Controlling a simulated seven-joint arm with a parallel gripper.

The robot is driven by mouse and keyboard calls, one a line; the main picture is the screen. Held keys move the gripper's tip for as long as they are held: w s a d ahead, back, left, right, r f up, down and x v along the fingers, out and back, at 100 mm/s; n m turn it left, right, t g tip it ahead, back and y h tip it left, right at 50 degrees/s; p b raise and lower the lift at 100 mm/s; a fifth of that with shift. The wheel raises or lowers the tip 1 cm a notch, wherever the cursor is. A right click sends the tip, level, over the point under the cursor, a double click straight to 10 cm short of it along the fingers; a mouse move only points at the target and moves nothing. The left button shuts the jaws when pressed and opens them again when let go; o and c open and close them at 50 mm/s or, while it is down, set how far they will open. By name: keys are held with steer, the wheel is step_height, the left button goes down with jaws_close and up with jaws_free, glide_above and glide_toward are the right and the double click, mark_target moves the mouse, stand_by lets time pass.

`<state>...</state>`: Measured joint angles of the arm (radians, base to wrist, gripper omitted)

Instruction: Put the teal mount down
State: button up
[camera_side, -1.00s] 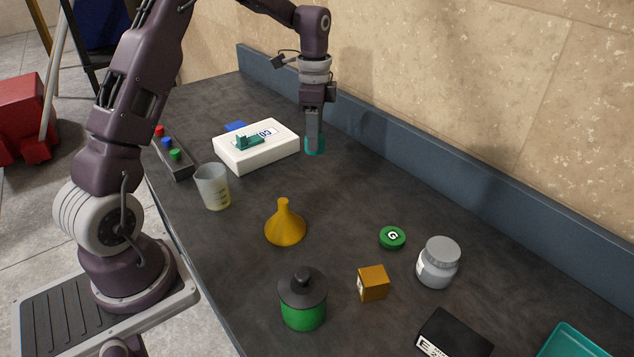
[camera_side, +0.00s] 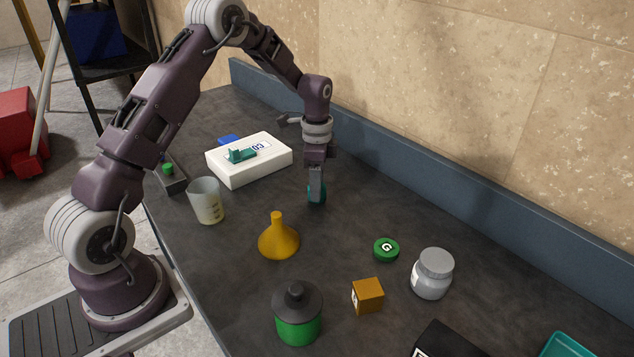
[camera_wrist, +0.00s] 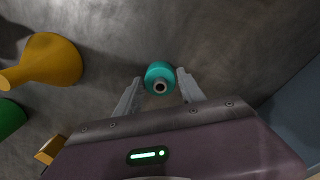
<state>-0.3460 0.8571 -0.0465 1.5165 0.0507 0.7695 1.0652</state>
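The teal mount (camera_wrist: 158,72) is a short teal cylinder with a pale metal stud showing at its near end in the wrist view. In the side view my gripper (camera_side: 316,196) points straight down over the dark counter, and the mount (camera_side: 322,193) shows partly behind a finger. The mount is low, at or just above the counter; I cannot tell whether it touches.
Counter around my gripper is clear.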

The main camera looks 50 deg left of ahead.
steer(key=shift+o, duration=1.1)
step_height(320, 180, up, 12)
steer(key=s+d+r+n+t, duration=0.2)
steer(key=s+d+r+n, duration=0.2)
steer(key=s+d+r, duration=0.65)
steer(key=s+d+n+t, duration=0.1)
steer(key=s+d+n, duration=0.1)
steer(key=s, duration=0.8)
steer(key=s+d+n+t, duration=0.2)
steer(key=s+n, duration=0.1)
steer(key=s, duration=0.7)
steer(key=shift+r+t, duration=0.3)
